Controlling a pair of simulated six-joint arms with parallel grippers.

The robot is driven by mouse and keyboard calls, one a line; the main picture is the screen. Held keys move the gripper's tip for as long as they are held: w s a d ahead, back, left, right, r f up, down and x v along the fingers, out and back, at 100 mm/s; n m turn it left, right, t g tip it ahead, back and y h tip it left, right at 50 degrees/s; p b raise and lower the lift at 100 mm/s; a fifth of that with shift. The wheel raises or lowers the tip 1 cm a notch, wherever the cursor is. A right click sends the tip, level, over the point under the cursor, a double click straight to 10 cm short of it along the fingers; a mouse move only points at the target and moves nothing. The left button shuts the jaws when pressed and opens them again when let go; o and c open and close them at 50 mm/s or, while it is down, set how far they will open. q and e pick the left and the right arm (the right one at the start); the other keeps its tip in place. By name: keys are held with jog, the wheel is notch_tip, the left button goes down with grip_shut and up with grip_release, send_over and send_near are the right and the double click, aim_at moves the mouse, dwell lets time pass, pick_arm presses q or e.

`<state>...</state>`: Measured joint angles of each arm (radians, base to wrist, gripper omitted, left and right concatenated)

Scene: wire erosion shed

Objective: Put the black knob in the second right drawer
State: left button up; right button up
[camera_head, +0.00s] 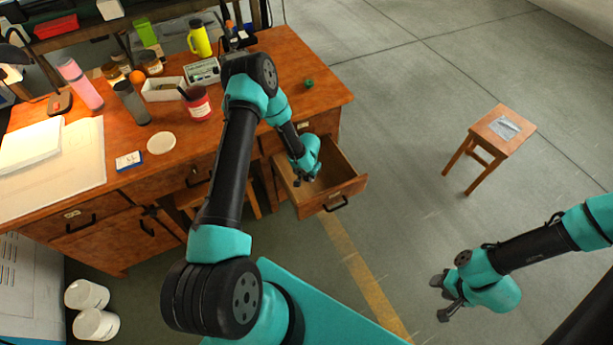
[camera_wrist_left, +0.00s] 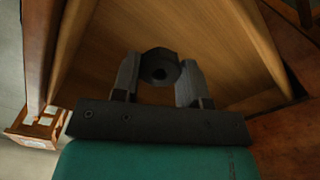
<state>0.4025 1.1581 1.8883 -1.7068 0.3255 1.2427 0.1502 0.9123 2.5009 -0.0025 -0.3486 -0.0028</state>
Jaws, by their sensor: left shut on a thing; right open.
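The black knob (camera_wrist_left: 160,67) shows between the fingers of my left gripper (camera_wrist_left: 158,82) in the left wrist view. My left gripper is shut on it. In the head view my left gripper (camera_head: 303,181) is over the inside of an open wooden drawer (camera_head: 346,190) on the right side of the desk, below another drawer front. The knob is too small to make out clearly there. The drawer's wooden walls and floor (camera_wrist_left: 110,45) surround the knob in the wrist view; I cannot tell whether it touches the floor. My right gripper (camera_head: 442,298) is open and empty over the floor.
The wooden desk (camera_head: 240,130) holds a red jar (camera_head: 197,104), a dark bottle (camera_head: 132,104), a white disc (camera_head: 161,143), a small green object (camera_head: 309,83) and papers. A stool (camera_head: 490,134) stands on the right. The floor between stool and drawer is clear.

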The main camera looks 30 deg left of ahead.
pick_arm(q)
send_over(307, 190)
notch_tip(307, 190, down, 5)
jog(key=shift+d+f, duration=0.1)
jog(key=shift+f, duration=1.85)
jog(key=shift+f, duration=0.1)
jog(key=o, duration=0.9)
notch_tip(307, 190, up, 12)
jog(key=shift+r, duration=0.15)
